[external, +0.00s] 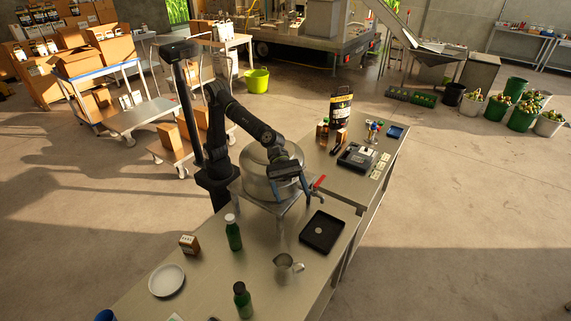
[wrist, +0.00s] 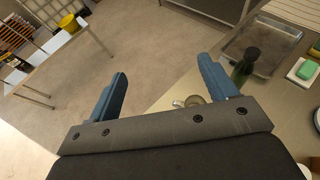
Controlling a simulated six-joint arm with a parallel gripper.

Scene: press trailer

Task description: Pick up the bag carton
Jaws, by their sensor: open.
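A small brown carton with a pale printed side (external: 189,244) stands on the near left part of the front table in the external view. It is the likeliest bag carton, but its print is too small to read. My gripper (external: 298,181) is high beside the round steel vessel, well to the right of this carton and apart from it. In the wrist view, the two blue fingers of my gripper (wrist: 162,67) are spread wide with nothing between them. I cannot make out the carton in the wrist view.
The steel vessel (external: 262,178) stands on a raised stand. A green bottle (external: 233,233), another bottle (external: 242,300), a white plate (external: 167,280), a metal jug (external: 284,263) and a black tray (external: 322,232) share the front table. Bare tabletop lies between them.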

